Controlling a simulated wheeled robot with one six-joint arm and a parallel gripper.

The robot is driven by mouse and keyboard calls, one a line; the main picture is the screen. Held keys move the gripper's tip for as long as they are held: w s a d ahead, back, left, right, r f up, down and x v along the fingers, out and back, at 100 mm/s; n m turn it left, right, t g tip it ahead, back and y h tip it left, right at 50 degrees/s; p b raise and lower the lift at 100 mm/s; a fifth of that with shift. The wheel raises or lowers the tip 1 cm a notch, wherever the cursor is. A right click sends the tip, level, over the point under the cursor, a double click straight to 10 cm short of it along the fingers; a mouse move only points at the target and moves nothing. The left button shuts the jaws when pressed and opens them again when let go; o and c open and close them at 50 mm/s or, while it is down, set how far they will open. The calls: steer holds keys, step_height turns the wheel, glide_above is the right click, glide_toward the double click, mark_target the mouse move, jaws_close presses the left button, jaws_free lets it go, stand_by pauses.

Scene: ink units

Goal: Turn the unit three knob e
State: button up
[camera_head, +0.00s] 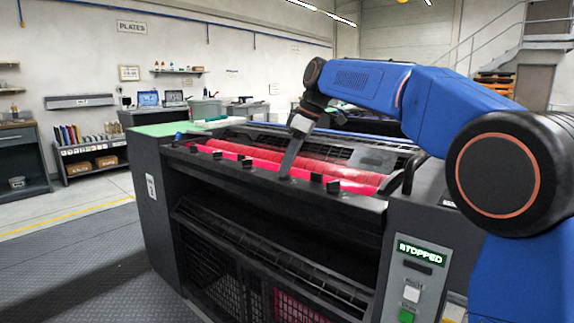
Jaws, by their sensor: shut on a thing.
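The ink unit (285,225) is a large dark machine with red inked rollers (262,160) along its top. A row of small black knobs stands on its front rail, including one (246,161) left of my gripper and one (333,187) to its right. My gripper (286,175) reaches down from above and is shut on a knob in this row, at about the middle of the rail. The gripped knob is mostly hidden by the fingers. I cannot read any knob letters or a unit number.
A control panel (412,285) on the front right has a lit display reading STOPPED, with buttons below. A black handle (410,173) rises near the right end of the rail. Open floor (85,250) lies to the left; shelves and benches stand behind.

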steer(key=n, duration=0.1)
steer(key=n+g, duration=0.1)
steer(key=n, duration=0.2)
steer(key=shift+w+n+g, duration=0.25)
steer(key=shift+n+g, duration=0.05)
steer(key=shift+g, duration=0.1)
steer(key=shift+w+n+g+h, duration=0.15)
steer(key=shift+n+g, duration=0.3)
steer(key=shift+n, duration=0.85)
steer(key=shift+s+n+g+h, duration=0.1)
steer(key=shift+n+g+h, duration=0.25)
steer(key=shift+n, duration=0.95)
steer(key=o, duration=1)
steer(key=shift+o, duration=0.2)
steer(key=shift+w+d+r, duration=0.1)
steer(key=shift+w+r, duration=0.15)
steer(key=shift+r, duration=0.25)
steer(key=w+d, duration=0.7)
steer(key=d, duration=0.2)
steer(key=shift+d, duration=0.3)
steer(key=shift+w, duration=0.1)
